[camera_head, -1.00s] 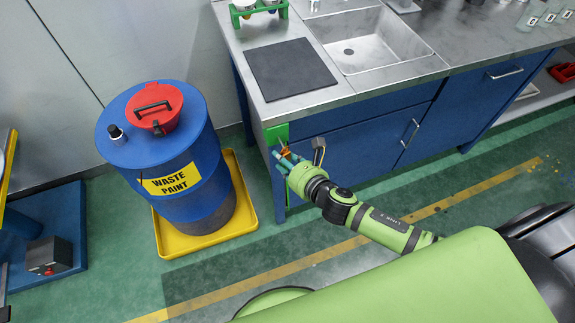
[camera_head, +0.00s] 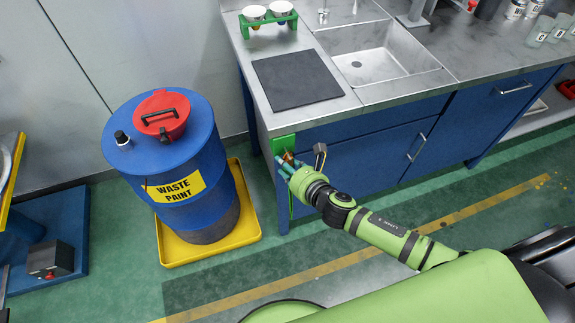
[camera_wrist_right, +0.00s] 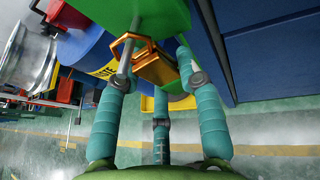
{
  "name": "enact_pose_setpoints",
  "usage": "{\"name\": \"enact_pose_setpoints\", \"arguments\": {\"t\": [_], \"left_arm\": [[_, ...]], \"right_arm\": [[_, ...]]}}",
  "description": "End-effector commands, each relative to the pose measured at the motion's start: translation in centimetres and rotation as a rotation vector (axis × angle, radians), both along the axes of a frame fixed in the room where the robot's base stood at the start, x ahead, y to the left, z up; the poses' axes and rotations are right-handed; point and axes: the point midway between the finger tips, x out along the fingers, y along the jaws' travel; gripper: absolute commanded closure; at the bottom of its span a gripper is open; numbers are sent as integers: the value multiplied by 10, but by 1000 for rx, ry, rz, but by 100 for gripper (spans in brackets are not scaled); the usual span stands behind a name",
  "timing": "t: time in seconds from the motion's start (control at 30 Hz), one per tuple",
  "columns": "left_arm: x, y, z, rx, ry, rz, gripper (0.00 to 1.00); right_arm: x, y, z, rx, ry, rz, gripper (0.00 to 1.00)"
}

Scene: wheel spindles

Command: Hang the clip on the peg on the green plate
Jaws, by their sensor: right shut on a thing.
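The green plate (camera_head: 284,143) is on the left corner of the blue bench, just below the worktop edge; it also fills the top of the right wrist view (camera_wrist_right: 150,16). A grey peg (camera_wrist_right: 126,58) sticks out from it. My right gripper (camera_head: 290,166), with teal fingers, is shut on the orange metal clip (camera_wrist_right: 155,67) close to the plate. The clip's bent loop overlaps the peg in the right wrist view; I cannot tell for certain whether the peg passes through it. In the head view the clip is small and partly hidden by the fingers. My left gripper is not in view.
A blue waste paint drum (camera_head: 170,140) with a red lid stands in a yellow tray (camera_head: 250,205) left of the bench. The worktop holds a dark mat (camera_head: 296,80), a sink (camera_head: 385,65) and a green cup holder (camera_head: 266,24). Floor before the bench is clear.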

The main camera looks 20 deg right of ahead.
Motion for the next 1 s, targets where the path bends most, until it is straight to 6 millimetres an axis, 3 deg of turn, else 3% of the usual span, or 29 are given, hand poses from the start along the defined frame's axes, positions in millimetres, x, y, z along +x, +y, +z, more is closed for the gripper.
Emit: {"name": "enact_pose_setpoints", "arguments": {"t": [0.23, 0.27, 0.3, 0.33, 0.77, 1.0], "left_arm": [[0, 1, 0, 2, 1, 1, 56], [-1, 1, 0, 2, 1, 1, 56], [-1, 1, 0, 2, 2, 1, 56], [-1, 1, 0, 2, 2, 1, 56], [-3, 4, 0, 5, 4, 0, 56], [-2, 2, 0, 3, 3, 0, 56]], "right_arm": [[0, 0, 0, 0, 0, 0, 95], [0, 0, 0, 0, 0, 0, 55], [0, 0, 0, 1, 0, 0, 39], [0, 0, 0, 0, 0, 0, 36], [-7, -2, 2, -2, 1, -1, 36], [-46, -14, 17, -3, 2, 1, 36]]}}
